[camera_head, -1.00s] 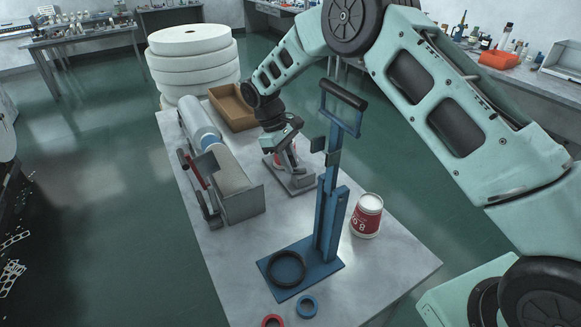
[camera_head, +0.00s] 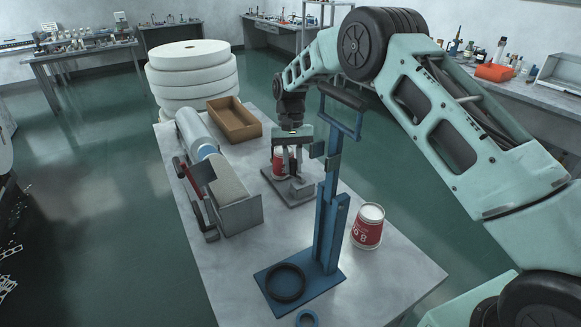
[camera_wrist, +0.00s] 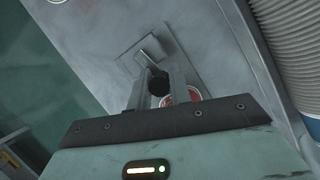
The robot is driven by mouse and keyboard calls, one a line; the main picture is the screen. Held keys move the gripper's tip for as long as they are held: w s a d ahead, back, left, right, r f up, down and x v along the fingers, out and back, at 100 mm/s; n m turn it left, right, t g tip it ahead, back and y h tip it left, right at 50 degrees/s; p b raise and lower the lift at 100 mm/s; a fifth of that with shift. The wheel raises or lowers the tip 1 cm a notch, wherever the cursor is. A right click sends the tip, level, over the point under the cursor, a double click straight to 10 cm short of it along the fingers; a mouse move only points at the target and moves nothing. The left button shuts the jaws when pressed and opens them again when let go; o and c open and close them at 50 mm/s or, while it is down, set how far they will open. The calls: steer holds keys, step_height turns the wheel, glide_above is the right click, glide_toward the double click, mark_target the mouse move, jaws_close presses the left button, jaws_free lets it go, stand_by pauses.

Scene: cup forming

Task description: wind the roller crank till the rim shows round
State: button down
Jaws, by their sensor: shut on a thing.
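My gripper (camera_head: 291,168) points down over the small grey roller stand (camera_head: 302,192) in the middle of the table. In the wrist view its fingers (camera_wrist: 158,92) are shut around the crank's black knob (camera_wrist: 158,83), with the crank's metal arm (camera_wrist: 153,50) showing beyond it. A red and white cup (camera_head: 277,163) stands at the roller, just left of the fingers, and is partly hidden by them. A bit of its red side shows beside the right finger in the wrist view (camera_wrist: 190,94). The shape of its rim cannot be made out.
A blue press (camera_head: 328,225) with a tall post and handle stands close in front of the gripper. Another red and white cup (camera_head: 368,226) stands to its right. A grey machine (camera_head: 236,200) and a brown tray (camera_head: 233,120) lie to the left. A blue ring (camera_head: 306,318) lies near the front edge.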

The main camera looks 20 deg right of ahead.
steer(key=m, duration=0.2)
steer(key=d+m+y, duration=0.1)
steer(key=d+m+t, duration=0.1)
steer(key=m, duration=0.1)
steer(key=shift+w+r+m+y, duration=0.1)
steer(key=shift+w+m+y, duration=0.1)
steer(key=shift+m+y, duration=0.15)
steer(key=m, duration=0.1)
steer(key=d+m+t+y, duration=0.1)
steer(key=m, duration=0.3)
steer(key=shift+s+d+t+b, duration=0.3)
steer(key=shift+s+d, duration=0.05)
steer(key=shift+d, duration=0.05)
steer(key=m, duration=0.1)
steer(key=m+t, duration=0.1)
steer(key=m, duration=0.1)
steer(key=s+d+m, duration=0.1)
steer(key=shift+m+t+y, duration=0.35)
steer(key=shift+t, duration=0.05)
steer(key=shift+s+d+m+t, duration=0.15)
steer(key=shift+s+m+t, duration=0.15)
steer(key=shift+m, duration=0.6)
steer(key=shift+s+d+m+t, duration=0.1)
steer(key=shift+s+m+t, duration=0.2)
steer(key=shift+m, duration=0.6)
steer(key=c, duration=1.3)
jaws_free()
